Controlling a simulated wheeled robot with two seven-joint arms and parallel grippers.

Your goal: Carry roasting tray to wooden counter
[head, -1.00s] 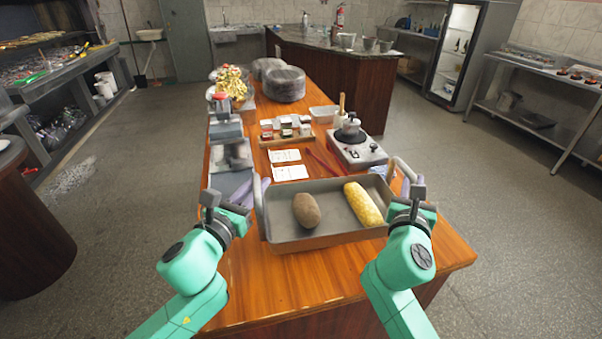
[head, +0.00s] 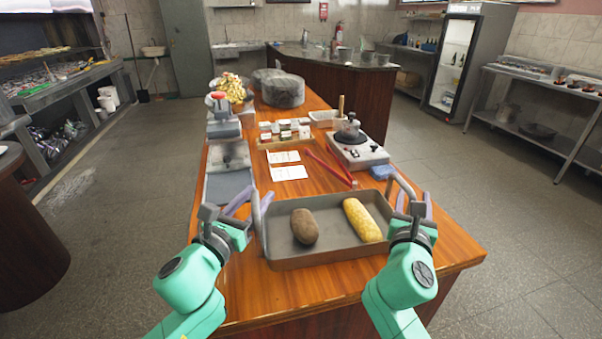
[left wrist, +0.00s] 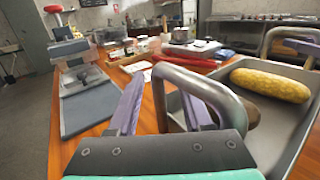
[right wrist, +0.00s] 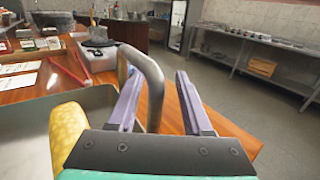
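The grey metal roasting tray (head: 325,255) appears to rest flat on the wooden counter (head: 280,294), near its front end. A brown potato-like item (head: 305,227) and a yellow corn cob (head: 362,220) lie in it. My left gripper (head: 250,203) is at the tray's left handle (left wrist: 205,88); the fingers are spread, with the handle bar between them. My right gripper (head: 413,204) is at the right handle (right wrist: 153,85). Its fingers are also spread, with the handle between them and gaps on both sides.
Behind the tray are red tongs (head: 330,168), paper cards (head: 289,172), a hot plate (head: 357,152) and a rack of small containers (head: 285,133). A grey appliance (head: 229,170) stands at the left edge. The counter's front strip is clear.

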